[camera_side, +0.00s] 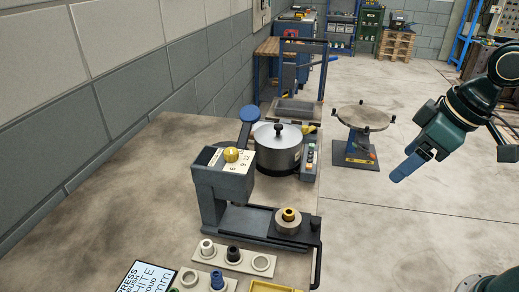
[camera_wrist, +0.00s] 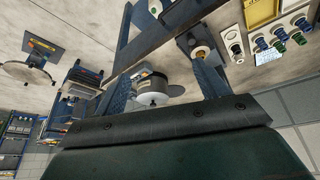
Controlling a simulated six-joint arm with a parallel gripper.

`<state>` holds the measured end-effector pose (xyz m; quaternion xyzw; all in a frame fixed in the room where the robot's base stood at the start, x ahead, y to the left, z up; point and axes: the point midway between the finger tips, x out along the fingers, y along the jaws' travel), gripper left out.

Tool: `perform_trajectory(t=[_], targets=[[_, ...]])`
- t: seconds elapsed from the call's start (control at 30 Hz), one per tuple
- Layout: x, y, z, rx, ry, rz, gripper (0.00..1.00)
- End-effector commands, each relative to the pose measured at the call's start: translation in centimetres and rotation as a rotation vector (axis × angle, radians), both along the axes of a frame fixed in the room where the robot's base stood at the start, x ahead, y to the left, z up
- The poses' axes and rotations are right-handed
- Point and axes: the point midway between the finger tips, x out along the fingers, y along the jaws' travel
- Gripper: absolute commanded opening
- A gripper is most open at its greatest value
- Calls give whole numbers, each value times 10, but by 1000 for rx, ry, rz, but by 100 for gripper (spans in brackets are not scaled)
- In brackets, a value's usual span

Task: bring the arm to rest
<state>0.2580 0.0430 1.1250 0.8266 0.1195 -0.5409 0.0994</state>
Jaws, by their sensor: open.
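My gripper (camera_side: 399,174) hangs from my arm at the right of the side view, in the air beyond the bench's right edge. Its blue fingers point down and to the left. In the wrist view, the two fingers of my gripper (camera_wrist: 160,62) stand apart with nothing held between them. A grey pot with a lid (camera_wrist: 155,92) shows between them, but farther off. In the side view this pot (camera_side: 278,150) stands on the bench (camera_side: 120,178), well left of my gripper.
A grey press (camera_side: 226,182) with a yellow knob stands on the bench, a ring-shaped part (camera_side: 288,227) on its base. In front is a pale strip (camera_side: 236,259) with several bushes. A round-topped stand (camera_side: 363,118) is on the floor left of my gripper. Open floor (camera_side: 395,240) lies below.

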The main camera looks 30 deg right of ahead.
Motion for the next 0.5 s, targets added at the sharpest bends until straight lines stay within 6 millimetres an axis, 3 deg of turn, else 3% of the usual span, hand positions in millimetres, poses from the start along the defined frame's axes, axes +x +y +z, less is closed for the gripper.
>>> perform_trajectory(t=[0.3,0.5], targets=[[-52,-31,17,29,-57,-204,73],[-73,-40,19,43,-74,-285,73]])
